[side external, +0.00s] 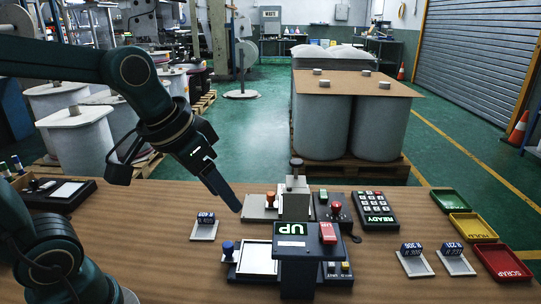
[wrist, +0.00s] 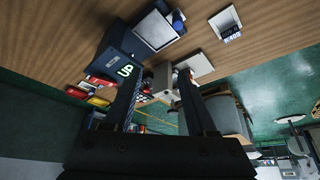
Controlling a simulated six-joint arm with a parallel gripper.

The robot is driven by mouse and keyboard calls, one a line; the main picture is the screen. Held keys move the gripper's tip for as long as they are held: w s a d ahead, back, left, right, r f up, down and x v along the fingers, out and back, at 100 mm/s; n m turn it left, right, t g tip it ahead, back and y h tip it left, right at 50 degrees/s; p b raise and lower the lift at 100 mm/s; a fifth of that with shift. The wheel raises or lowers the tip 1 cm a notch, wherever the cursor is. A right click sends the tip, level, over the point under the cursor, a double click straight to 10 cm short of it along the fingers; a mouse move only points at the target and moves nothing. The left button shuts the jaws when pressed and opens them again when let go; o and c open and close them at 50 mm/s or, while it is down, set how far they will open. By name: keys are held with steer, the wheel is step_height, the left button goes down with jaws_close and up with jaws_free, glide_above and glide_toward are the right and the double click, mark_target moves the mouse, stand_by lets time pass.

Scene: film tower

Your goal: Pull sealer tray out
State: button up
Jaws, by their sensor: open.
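Two tray-like plates stand by the machines, and I cannot tell which is the sealer tray. A pale plate (side external: 256,213) with an orange knob (side external: 270,199) lies left of a grey upright press (side external: 296,205). A white-topped plate (side external: 257,259) with a blue knob (side external: 228,249) lies nearer, beside the dark UP block (side external: 312,238). My gripper (side external: 237,208) is open and empty, above the table just left of the pale plate. In the wrist view my gripper (wrist: 160,80) shows spread fingers, with the pale plate (wrist: 197,66) and white-topped plate (wrist: 156,30) beyond.
A small tag stand (side external: 204,228) is left of the plates. A READY keypad (side external: 372,208) and a red-knobbed control box (side external: 335,210) stand right of the press. Yellow and red bins (side external: 500,262) line the right edge. Bare wood (side external: 150,240) lies at left.

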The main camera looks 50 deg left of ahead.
steer(key=w+a+f, duration=0.3)
steer(key=w+a, duration=0.2)
steer(key=w, duration=0.5)
glide_above(270, 194)
steer(key=s, duration=0.2)
steer(key=shift+g, duration=0.4)
step_height(270, 194, down, 7)
steer(key=shift+r, duration=0.1)
steer(key=shift+x, duration=2.3)
jaws_close()
